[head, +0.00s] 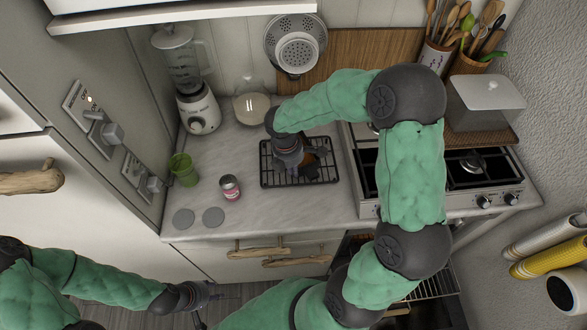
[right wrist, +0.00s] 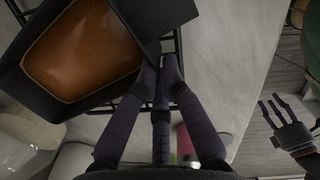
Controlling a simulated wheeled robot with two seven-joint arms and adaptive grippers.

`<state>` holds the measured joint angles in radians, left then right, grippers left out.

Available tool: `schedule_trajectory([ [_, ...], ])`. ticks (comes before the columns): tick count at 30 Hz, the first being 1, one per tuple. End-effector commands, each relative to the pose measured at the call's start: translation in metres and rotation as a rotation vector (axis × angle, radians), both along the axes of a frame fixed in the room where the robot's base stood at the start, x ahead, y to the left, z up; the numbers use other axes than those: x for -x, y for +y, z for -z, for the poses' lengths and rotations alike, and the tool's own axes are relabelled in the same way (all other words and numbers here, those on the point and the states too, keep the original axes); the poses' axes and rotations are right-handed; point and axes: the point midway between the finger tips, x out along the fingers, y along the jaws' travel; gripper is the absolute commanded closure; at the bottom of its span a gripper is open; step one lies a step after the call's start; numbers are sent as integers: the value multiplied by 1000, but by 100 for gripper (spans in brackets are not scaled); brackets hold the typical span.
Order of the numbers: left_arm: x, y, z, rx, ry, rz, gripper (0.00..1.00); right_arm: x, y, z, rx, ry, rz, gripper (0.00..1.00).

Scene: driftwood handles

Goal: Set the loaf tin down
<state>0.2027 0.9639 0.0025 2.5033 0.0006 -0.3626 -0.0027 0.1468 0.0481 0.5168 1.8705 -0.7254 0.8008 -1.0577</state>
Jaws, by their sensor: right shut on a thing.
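The dark loaf tin (right wrist: 145,25) holds a brown loaf (right wrist: 85,50) and fills the upper left of the right wrist view. In the head view the loaf tin (head: 312,167) is small and partly hidden by my right gripper (head: 298,163). That gripper is shut on the tin's edge; its fingers also show in the right wrist view (right wrist: 165,80). The tin is over the black wire rack (head: 328,172); I cannot tell whether it touches the bars. My left gripper (head: 208,293) is empty, low in front of the counter. Its fingers look spread in the right wrist view (right wrist: 280,112).
A blender (head: 190,85) and a glass jar (head: 250,105) are behind. The stove (head: 470,172) is right. Counter in front of the rack is clear.

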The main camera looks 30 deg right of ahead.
Motion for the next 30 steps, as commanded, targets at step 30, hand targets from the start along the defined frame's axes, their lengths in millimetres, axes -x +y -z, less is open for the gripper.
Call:
schedule_trajectory([
  [30,0,0,-11,0,0,0,60,-2,6,-44,1,-5,0,68],
])
